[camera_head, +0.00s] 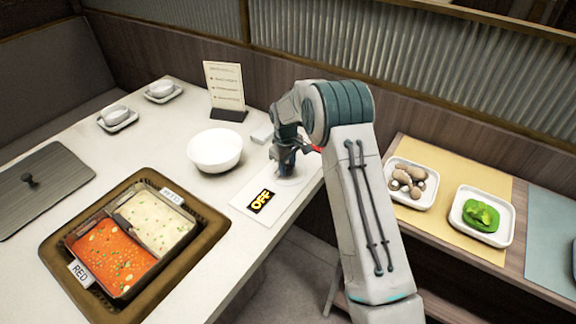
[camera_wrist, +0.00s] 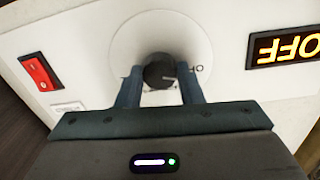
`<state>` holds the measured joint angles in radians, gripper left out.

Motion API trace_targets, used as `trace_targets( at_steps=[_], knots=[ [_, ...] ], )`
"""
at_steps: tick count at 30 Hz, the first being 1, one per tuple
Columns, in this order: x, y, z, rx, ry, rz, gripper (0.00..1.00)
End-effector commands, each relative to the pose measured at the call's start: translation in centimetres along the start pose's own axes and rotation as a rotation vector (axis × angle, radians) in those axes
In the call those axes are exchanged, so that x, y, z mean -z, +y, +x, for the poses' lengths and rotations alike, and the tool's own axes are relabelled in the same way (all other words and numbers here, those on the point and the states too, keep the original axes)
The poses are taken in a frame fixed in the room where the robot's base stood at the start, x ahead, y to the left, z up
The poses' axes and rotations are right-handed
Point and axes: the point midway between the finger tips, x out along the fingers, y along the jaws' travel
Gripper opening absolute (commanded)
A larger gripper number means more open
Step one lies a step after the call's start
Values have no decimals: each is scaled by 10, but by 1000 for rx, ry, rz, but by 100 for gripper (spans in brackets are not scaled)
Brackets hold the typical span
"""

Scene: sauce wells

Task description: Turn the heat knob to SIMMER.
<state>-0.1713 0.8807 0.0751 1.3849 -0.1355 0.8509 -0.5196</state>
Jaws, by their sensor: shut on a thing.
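The heat knob (camera_wrist: 160,71) is a small dark round knob on a pale round dial plate (camera_wrist: 190,30) in the wrist view. A light pointer line on it faces right, toward a printed label that seems to include an O; the rest of the print is hidden or too small. My gripper (camera_wrist: 160,82) has one finger on each side of the knob and is shut on it. In the head view my gripper (camera_head: 286,168) points down at the white panel and hides the knob. The display (camera_head: 262,201) reads OFF in yellow; it also shows upside down in the wrist view (camera_wrist: 284,47).
A red switch (camera_wrist: 39,71) sits on the panel left of the dial in the wrist view. A white bowl (camera_head: 215,150), a menu stand (camera_head: 225,90) and a two-part pot with red broth (camera_head: 110,255) and pale broth (camera_head: 158,222) stand nearby.

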Motion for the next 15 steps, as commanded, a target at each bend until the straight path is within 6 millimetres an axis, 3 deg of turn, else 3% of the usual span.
trace_targets(
  at_steps=[15],
  knots=[
    [1, -1, 1, 0, -22, 406, 11]
  ],
)
